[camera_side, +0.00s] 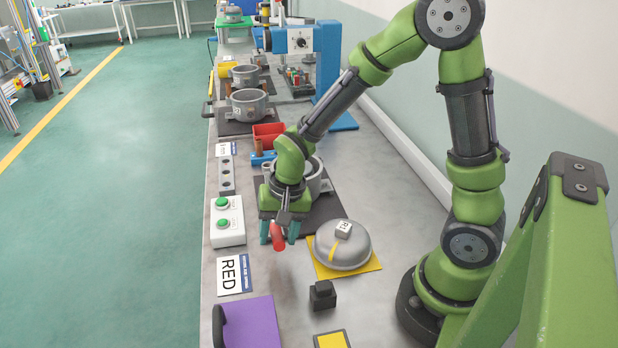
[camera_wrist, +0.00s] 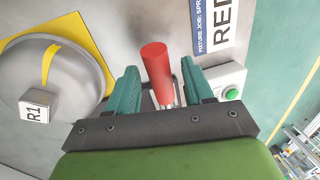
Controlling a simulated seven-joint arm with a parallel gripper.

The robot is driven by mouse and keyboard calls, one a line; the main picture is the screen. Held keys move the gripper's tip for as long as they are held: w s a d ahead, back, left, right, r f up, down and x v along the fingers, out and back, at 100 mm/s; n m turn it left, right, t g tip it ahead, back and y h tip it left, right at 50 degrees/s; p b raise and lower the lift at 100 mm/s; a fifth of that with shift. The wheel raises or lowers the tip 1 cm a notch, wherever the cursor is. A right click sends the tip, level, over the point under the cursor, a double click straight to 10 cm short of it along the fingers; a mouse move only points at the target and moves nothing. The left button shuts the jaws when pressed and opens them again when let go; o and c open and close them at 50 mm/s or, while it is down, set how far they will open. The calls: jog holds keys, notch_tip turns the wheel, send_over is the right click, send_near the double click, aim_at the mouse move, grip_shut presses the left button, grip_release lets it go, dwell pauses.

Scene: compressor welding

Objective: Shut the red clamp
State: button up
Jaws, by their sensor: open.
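The red clamp handle (camera_side: 278,238) shows as a red cylinder just below my gripper (camera_side: 279,230) in the side view. In the wrist view, the red clamp handle (camera_wrist: 157,68) lies between the two teal fingers of my gripper (camera_wrist: 160,78), with a visible gap on each side. My gripper is open. A metal rod shows at the near end of the handle in the wrist view. The rest of the clamp is hidden behind my gripper and wrist.
A grey dome marked R1 (camera_side: 343,246) sits close to the right on a yellow mat (camera_side: 322,272). A box with green buttons (camera_side: 227,222) and a RED card (camera_side: 233,274) stand left. A black block (camera_side: 322,295) and purple board (camera_side: 251,323) lie nearer.

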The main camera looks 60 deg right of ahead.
grip_shut()
jog(key=shift+r, duration=0.1)
dwell(0.4)
jog(key=shift+w+d+r+g+y, duration=0.25)
jog(key=shift+r+g+y, duration=0.25)
jog(key=shift+r, duration=0.05)
jog(key=shift+w+d+r+g+y, duration=0.25)
jog(key=shift+r+g+y, duration=0.25)
jog(key=shift+w+d+r+m+g+y, duration=0.15)
jog(key=shift+w+d+r+g+y, duration=0.15)
jog(key=shift+r+g+y, duration=0.15)
jog(key=shift+w+d+r+m+g+y, duration=0.15)
jog(key=shift+w+d+r+g+y, duration=0.15)
jog(key=shift+g+y, duration=0.2)
jog(key=shift+w+d+r+g+y, duration=0.55)
jog(key=shift+r+g+y, duration=0.1)
jog(key=shift+g+y, duration=0.25)
jog(key=shift+w+d+r+m+g+y, duration=0.3)
jog(key=shift+w+d+r+g+y, duration=0.2)
jog(key=shift+w+d+g+y, duration=0.4)
jog(key=shift+s+y, duration=0.1)
jog(key=shift+y, duration=0.15)
